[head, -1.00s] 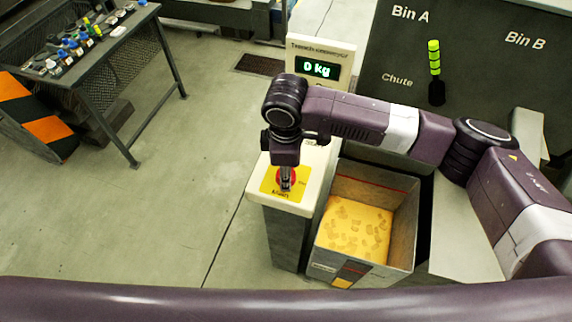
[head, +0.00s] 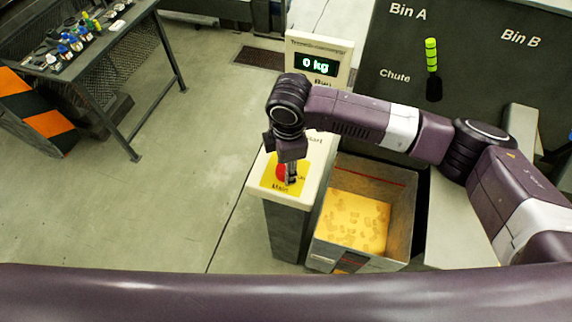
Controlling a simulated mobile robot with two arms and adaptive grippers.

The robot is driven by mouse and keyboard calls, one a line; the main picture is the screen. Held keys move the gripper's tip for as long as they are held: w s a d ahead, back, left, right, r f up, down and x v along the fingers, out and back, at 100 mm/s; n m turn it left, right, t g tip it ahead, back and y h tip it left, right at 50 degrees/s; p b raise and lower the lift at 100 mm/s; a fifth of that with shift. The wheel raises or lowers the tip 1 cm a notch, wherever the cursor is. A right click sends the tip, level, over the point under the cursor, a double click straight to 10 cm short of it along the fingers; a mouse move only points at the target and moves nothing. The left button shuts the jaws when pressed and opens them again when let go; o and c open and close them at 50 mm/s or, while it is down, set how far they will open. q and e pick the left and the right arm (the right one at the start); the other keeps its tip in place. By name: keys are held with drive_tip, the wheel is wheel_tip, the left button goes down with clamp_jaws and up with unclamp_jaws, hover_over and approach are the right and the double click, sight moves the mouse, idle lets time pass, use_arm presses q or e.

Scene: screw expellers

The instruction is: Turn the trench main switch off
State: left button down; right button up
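The main switch is a red round knob (head: 281,172) on a yellow plate (head: 269,184) lettered "Main", on top of a pale pedestal (head: 257,181). My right gripper (head: 291,179) points down at the knob, its narrow fingers in front of the knob's right side. The fingers look close together, but I cannot tell whether they are shut or hold the knob, and part of the knob is hidden behind them. My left gripper is not in view.
A grey bin (head: 402,215) with yellow material stands right of the pedestal. Behind is a display (head: 316,65) reading "0 kg". A dark panel (head: 470,60) carries a green-handled lever (head: 431,55). A cluttered table (head: 110,60) stands at left. The floor between is clear.

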drive_tip(key=o, duration=1.1)
drive_tip(key=shift+o, duration=0.2)
drive_tip(key=shift+r, duration=0.1)
wheel_tip(320, 180, up, 12)
drive_tip(key=s, duration=0.1)
drive_tip(key=shift+d, duration=0.15)
